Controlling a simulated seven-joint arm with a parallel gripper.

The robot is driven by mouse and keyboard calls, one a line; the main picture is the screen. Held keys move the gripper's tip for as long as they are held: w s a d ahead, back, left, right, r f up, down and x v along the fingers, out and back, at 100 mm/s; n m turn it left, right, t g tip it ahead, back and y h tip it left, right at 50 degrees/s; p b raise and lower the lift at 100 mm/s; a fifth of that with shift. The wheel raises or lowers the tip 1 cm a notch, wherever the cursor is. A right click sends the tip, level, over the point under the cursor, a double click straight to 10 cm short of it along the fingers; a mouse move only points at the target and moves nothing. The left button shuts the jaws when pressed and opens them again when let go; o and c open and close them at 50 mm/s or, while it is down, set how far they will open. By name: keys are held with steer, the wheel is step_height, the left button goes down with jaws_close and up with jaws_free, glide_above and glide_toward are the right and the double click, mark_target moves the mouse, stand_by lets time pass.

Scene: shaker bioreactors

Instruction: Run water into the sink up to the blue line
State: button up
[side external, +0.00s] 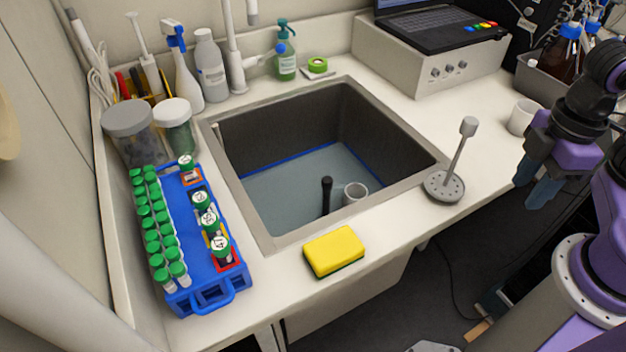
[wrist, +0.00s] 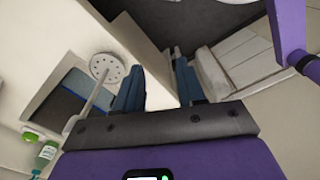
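The sink (side external: 305,232) is a dark basin in the worktop. A blue line (side external: 300,158) runs along its inner walls. A flat blue-grey surface lies right along the line; I cannot tell if it is water or the sink floor. A lever (side external: 460,148) on a round perforated base (side external: 444,187) leans to the right beside the sink. My gripper (side external: 533,185) is right of the lever, open and empty; its fingers (wrist: 157,75) are apart in the wrist view.
A blue tube rack (side external: 207,290) stands left of the sink, and a yellow sponge (side external: 334,250) lies in front. Bottles (side external: 210,65) and a green soap bottle (side external: 285,55) stand behind. A white mug (side external: 522,117) is near my gripper. A laptop (side external: 440,24) sits at the back.

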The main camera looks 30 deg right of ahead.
steer(key=w+a+f+m+t+y, duration=0.1)
steer(key=w+a+m+t+y, duration=0.15)
steer(key=w+a, duration=0.8)
steer(key=w+a+f+m+t+y, duration=0.15)
steer(key=w+a+t+y, duration=0.25)
steer(key=w+a, duration=0.65)
steer(key=m+t+h, duration=0.5)
steer(key=t, duration=0.6)
glide_toward(269, 55)
steer(key=w+r, duration=0.1)
steer(key=w, duration=0.4)
steer(key=w+r, duration=0.1)
steer(key=w, duration=0.1)
steer(key=shift+w+a+r, duration=0.2)
steer(key=shift+a+r, duration=0.15)
jaws_close()
